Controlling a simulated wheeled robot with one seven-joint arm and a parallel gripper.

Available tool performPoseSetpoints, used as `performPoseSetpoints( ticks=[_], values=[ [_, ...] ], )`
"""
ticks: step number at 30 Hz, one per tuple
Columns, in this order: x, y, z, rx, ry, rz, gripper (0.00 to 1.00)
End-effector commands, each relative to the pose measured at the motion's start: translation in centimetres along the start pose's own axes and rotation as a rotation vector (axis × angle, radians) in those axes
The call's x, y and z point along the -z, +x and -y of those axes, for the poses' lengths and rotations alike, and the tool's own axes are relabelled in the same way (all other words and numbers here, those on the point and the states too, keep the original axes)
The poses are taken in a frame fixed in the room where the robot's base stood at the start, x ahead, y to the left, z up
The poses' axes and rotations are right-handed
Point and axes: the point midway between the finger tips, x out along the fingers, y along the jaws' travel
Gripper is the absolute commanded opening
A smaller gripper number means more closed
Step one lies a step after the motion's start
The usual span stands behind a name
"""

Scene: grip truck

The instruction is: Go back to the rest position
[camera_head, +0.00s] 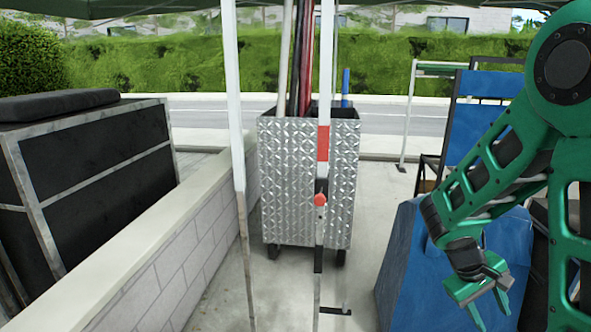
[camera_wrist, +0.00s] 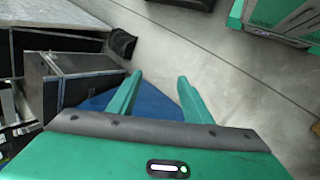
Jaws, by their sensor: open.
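My gripper (camera_head: 487,308) is at the lower right of the head view, at the end of my green arm. Its two green fingers are apart with nothing between them. In the wrist view the open fingers (camera_wrist: 157,95) point toward the grey floor, with a blue surface behind them. In the head view the gripper appears in front of a blue covered object (camera_head: 408,262); I cannot tell the distance between them.
A silver diamond-plate cart (camera_head: 285,190) holding poles stands in the middle. Thin upright poles (camera_head: 238,150) stand before it. A low block wall (camera_head: 170,262) and black cases (camera_head: 95,165) are on the left. A black case (camera_wrist: 75,80) shows in the wrist view.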

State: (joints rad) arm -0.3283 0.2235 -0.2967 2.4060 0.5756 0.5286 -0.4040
Motion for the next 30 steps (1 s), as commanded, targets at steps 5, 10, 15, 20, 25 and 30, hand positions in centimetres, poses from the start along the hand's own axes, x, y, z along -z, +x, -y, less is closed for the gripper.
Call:
performPoseSetpoints(
  ticks=[5,10,15,20,25,30],
  values=[
    [-4.6,-1.7,-0.7,0.157,0.181,0.015,0.45],
    [-8.8,-3.6,-0.7,0.288,0.332,0.029,0.45],
    [-12.8,-5.7,-0.3,0.405,0.468,0.037,0.45],
    [-16.3,-7.7,0.4,0.496,0.578,0.043,0.45],
    [-19.0,-9.2,1.3,0.556,0.653,0.047,0.45],
    [-20.0,-9.8,1.7,0.580,0.682,0.051,0.45]
  ],
)
